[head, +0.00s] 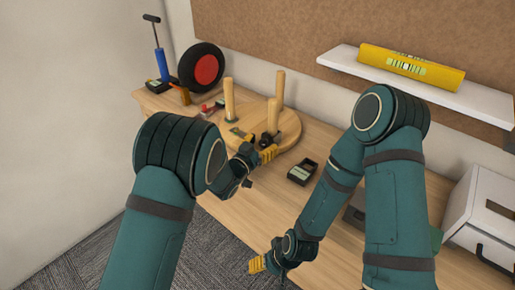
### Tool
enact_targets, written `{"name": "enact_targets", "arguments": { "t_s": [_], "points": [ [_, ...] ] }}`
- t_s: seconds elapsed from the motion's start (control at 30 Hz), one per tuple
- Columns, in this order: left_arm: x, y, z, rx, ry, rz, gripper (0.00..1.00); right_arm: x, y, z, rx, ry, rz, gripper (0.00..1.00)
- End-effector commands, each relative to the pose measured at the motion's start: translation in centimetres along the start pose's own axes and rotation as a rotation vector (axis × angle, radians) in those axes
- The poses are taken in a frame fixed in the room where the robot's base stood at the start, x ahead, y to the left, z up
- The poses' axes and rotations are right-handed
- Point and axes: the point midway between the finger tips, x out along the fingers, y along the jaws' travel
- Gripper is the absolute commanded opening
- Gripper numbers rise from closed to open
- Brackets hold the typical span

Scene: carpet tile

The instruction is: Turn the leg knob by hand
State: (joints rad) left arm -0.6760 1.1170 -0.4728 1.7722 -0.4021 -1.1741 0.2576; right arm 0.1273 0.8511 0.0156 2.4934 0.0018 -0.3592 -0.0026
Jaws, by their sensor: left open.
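A round wooden top (289,131) lies on the workbench with several pale wooden legs standing up from it, among them a left leg (229,98) and a back leg (279,88). A small dark part (267,138), possibly the leg knob, shows by the base of the front leg (272,115); it is too small to be sure. My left gripper (254,143) is open at the near edge of the top, its yellow fingertips apart close to that dark part. Contact cannot be made out. My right gripper (259,265) hangs low by the bench's front edge, away from the top.
A wheel with a red hub (206,68) and a blue pump (162,65) stand at the back left. A black meter (302,172) lies right of the top. A white box (485,215) stands far right.

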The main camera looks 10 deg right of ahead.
Motion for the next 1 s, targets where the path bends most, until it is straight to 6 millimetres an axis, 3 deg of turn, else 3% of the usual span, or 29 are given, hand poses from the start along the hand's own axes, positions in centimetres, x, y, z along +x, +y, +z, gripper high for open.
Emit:
{"name": "enact_targets", "arguments": {
  "t_s": [0.17, 0.6, 0.8, 1.0],
  "points": [
    [-1.9, -0.1, 0.0, -0.002, -0.001, -0.003, 0.63, 0.0, 0.0, 0.0, 0.0, 0.0, 0.0, 0.63],
    [-10.1, -0.1, 0.0, -0.002, 0.001, -0.003, 0.63, 0.0, 0.0, 0.0, 0.0, 0.0, 0.0, 0.63],
    [-11.7, 0.0, -0.1, 0.0, 0.002, -0.001, 0.63, 0.0, 0.0, 0.0, 0.0, 0.0, 0.0, 0.63],
    [-11.8, 0.0, -0.1, 0.0, 0.002, 0.0, 0.63, 0.0, 0.0, 0.0, 0.0, 0.0, 0.0, 0.63]
  ]
}}
